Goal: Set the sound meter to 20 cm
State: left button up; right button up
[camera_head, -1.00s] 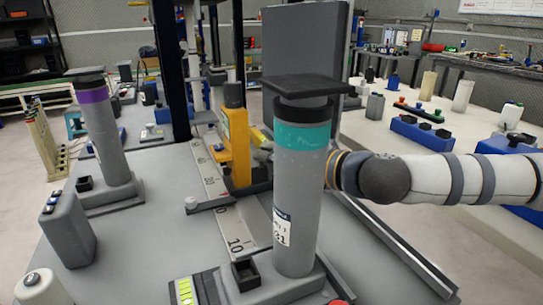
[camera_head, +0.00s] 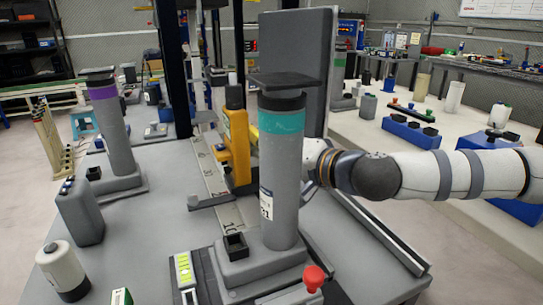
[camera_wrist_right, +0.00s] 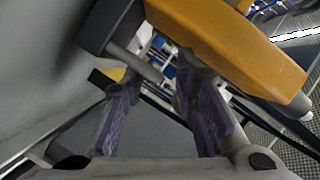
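The sound meter (camera_head: 237,145) is a yellow upright body with a dark top. It stands on a rail beside a pale ruler (camera_head: 228,212) on the bench, with a "10" at the near end. A flat grey bar (camera_head: 208,200) lies across the ruler near its foot; the exact reading is unclear. My right arm reaches in behind the grey tube with the teal band (camera_head: 283,180), which hides its gripper in the head view. In the right wrist view, my right gripper's purple-padded fingers (camera_wrist_right: 160,82) are apart. The yellow body (camera_wrist_right: 235,45) and a grey rod (camera_wrist_right: 134,62) are close ahead. My left gripper is not in view.
A grey panel (camera_head: 297,55) stands behind the teal-banded tube. A purple-banded tube (camera_head: 109,130) stands at the left. A grey canister (camera_head: 79,212), a white-and-black bottle (camera_head: 63,268) and a red knob (camera_head: 314,275) are nearer. A long grey rail edges the bench's right side.

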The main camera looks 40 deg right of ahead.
jog(key=v, duration=0.7)
jog(key=shift+s, duration=0.2)
